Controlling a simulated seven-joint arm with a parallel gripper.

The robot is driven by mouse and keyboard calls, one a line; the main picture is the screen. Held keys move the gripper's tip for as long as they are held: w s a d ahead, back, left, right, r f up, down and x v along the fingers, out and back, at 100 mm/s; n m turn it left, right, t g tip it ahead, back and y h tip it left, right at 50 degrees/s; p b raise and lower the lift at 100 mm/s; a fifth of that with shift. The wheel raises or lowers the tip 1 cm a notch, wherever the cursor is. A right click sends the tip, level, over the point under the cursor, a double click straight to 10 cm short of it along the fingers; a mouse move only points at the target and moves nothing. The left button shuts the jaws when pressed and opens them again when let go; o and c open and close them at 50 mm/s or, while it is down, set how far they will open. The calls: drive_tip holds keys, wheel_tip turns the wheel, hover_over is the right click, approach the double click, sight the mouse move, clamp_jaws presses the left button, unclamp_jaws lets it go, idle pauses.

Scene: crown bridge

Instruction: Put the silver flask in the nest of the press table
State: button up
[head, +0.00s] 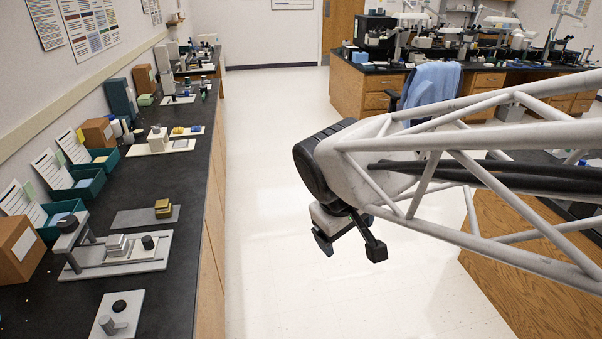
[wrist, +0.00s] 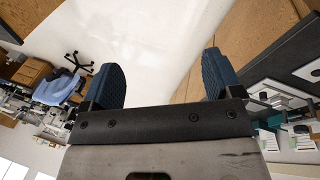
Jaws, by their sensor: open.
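A silver block-like flask (head: 116,244) sits on a pale base plate (head: 152,262) on the left bench in the head view. I cannot make out a separate nest. A dark cylinder (head: 147,242) stands right of the flask. My gripper (head: 350,247) is open and empty over the aisle, well right of the bench.
A gold block (head: 163,208) sits on a grey plate (head: 130,218) behind the flask. A small white plate (head: 108,318) with dark and grey round parts lies in front. A cardboard box (head: 18,250) and green trays (head: 62,213) line the wall. The aisle floor (head: 262,200) is clear.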

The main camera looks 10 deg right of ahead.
drive_tip(key=s+d+m+y, duration=0.1)
drive_tip(key=s+m+y, duration=0.1)
drive_tip(key=s+m, duration=0.2)
drive_tip(key=shift+s+d+m+y, duration=0.15)
drive_tip(key=shift+s+m+y, duration=0.15)
drive_tip(key=shift+s, duration=1.55)
